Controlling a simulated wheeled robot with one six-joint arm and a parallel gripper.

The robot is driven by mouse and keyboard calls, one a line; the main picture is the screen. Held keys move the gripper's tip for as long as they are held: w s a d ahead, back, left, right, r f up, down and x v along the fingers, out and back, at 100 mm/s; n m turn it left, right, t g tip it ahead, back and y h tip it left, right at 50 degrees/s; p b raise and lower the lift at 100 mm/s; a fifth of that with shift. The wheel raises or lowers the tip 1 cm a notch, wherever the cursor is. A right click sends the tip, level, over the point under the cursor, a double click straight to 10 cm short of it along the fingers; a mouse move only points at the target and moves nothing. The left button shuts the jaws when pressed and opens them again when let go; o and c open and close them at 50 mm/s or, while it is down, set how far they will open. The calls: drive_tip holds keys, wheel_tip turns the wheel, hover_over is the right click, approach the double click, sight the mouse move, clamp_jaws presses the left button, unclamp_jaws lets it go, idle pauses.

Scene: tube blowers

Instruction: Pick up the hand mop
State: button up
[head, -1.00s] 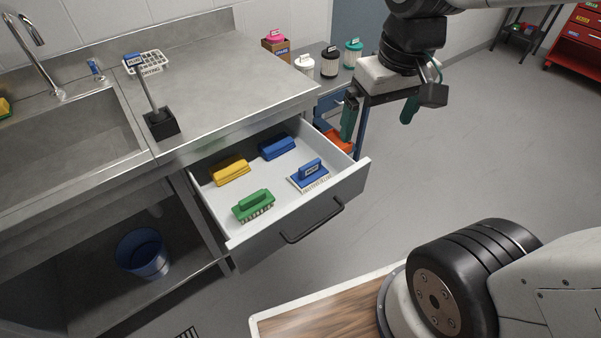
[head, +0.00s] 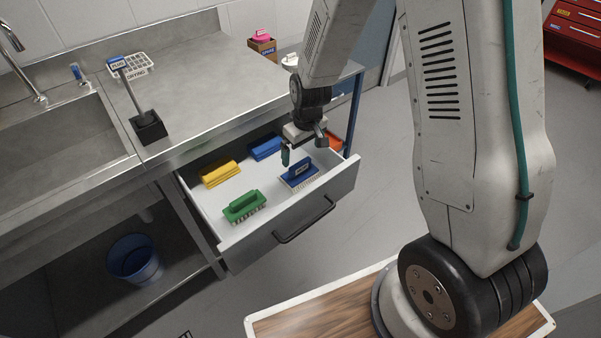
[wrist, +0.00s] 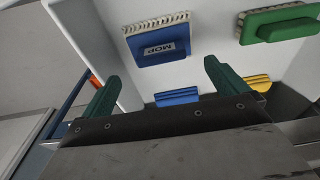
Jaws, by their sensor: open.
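The hand mop (head: 299,176) is a blue block with a pale fringe and a label. It lies in the open drawer, at the right front. In the wrist view the mop (wrist: 158,46) reads "MOP" and shows just beyond the fingertips, toward the top. My gripper (head: 303,150) is over the drawer, just behind and above the mop in the head view. In the wrist view the green fingers of my gripper (wrist: 160,72) are wide apart with nothing between them. They appear apart from the mop.
The drawer (head: 265,237) also holds a green brush (head: 244,206), a yellow block (head: 220,173) and another blue block (head: 265,148). Its walls surround the mop. The counter (head: 205,95) with a black holder (head: 148,128) is to the left.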

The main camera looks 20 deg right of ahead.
sight(300, 163)
drive_tip(key=f, duration=0.4)
drive_tip(key=w+f, duration=0.1)
drive_tip(key=f, duration=0.1)
drive_tip(key=shift+a+f, duration=0.2)
drive_tip(key=shift+f, duration=0.2)
drive_tip(key=c, duration=1.1)
